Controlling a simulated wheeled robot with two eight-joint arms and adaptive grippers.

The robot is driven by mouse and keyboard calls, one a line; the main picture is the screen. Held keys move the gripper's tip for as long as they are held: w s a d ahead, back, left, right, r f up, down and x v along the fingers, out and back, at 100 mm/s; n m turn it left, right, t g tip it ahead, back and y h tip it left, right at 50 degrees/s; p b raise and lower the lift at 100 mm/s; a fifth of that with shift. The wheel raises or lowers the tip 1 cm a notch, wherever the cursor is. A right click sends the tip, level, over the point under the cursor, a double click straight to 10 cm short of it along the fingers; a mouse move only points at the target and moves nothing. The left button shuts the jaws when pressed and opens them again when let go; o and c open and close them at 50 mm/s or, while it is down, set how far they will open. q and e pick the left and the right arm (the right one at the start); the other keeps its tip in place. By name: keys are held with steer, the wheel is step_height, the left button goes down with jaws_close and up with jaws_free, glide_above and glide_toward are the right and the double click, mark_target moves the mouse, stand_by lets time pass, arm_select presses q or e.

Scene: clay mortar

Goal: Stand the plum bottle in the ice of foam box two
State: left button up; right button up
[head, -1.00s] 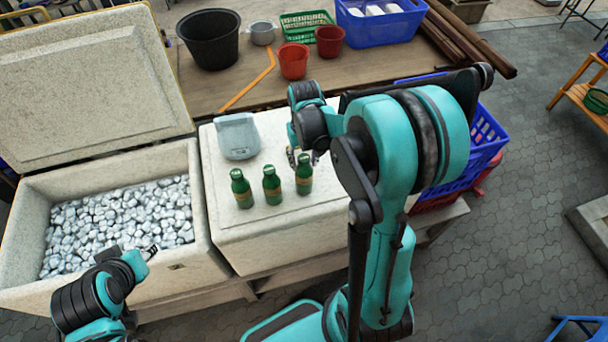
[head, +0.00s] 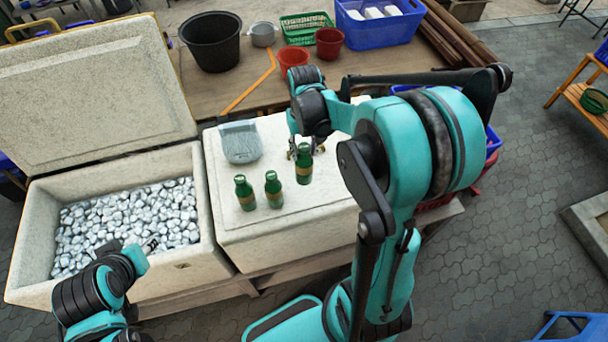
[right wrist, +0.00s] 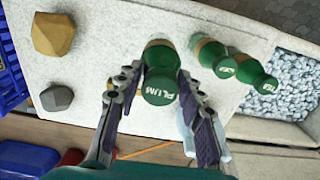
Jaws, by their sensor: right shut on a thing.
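The plum bottle (head: 304,172) is green with a tan band. Its cap reads PLUM in the right wrist view (right wrist: 160,88). My right gripper (head: 303,152) is shut on its upper part and holds it upright, seemingly a little above the white foam lid. Two similar green bottles, a left one (head: 245,194) and a middle one (head: 273,190), stand on the lid. An open foam box (head: 212,225) full of silvery ice (head: 125,225) is at the left; its front label is unreadable. My left gripper (head: 151,246) hangs over the ice box's front; its jaw state is unclear.
A grey-blue scale-like object (head: 241,142) sits on the closed foam box (head: 290,235), behind the bottles. In the right wrist view, two stone-like lumps, one brown (right wrist: 53,34) and one grey (right wrist: 57,98), lie on that lid. The open box's raised lid (head: 95,95) leans up behind the ice.

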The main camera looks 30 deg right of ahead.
step_height(320, 180, up, 11)
steer(key=p, duration=0.6)
steer(key=shift+f+p, duration=0.2)
steer(key=shift+p, duration=0.15)
steer(key=shift+f, duration=0.1)
stand_by(1.0)
